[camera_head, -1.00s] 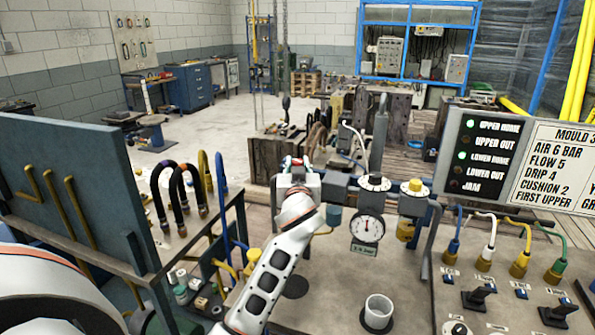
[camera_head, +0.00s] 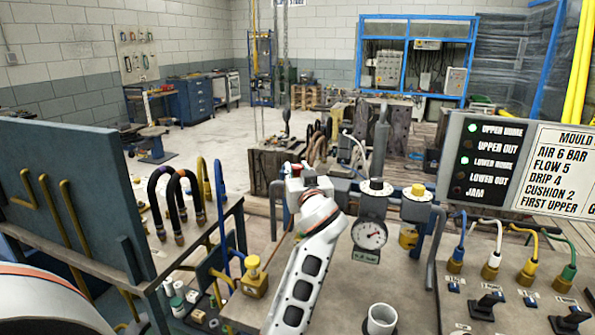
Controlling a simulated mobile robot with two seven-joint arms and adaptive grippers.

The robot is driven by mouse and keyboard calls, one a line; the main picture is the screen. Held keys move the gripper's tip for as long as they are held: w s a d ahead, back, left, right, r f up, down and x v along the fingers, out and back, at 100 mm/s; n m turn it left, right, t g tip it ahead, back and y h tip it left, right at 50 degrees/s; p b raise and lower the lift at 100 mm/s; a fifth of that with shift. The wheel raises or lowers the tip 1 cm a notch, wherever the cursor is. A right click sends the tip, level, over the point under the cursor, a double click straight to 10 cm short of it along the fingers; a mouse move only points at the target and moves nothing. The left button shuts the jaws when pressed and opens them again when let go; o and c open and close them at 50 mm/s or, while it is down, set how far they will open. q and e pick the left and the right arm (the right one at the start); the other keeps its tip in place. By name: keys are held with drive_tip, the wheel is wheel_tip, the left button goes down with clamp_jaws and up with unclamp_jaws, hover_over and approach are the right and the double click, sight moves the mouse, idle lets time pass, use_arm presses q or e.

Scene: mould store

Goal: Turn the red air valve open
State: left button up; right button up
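My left arm comes up from the bottom, and its gripper (camera_head: 305,176) is at the left end of the air pipe assembly, where the red air valve sits. The arm and gripper body cover most of the valve; only a little red shows there. I cannot see whether the fingers are open or closed around it. To the right, a round pressure gauge (camera_head: 370,234) has its needle leaning to the right, with a small display below too small to read. My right gripper is not in view.
A yellow-capped fitting (camera_head: 416,193) stands right of the gauge. A white cup (camera_head: 381,319) stands on the bench below. A status panel (camera_head: 488,160) with lit green lamps is at the right. A blue board (camera_head: 70,190) and black hoses (camera_head: 180,195) are at the left.

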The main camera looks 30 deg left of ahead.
sight(298, 166)
use_arm(q)
drive_tip(key=o, duration=0.5)
drive_tip(key=shift+r, duration=0.3)
drive_tip(key=shift+c, duration=0.2)
drive_tip(key=shift+f, duration=0.1)
wheel_tip(298, 166, up, 10)
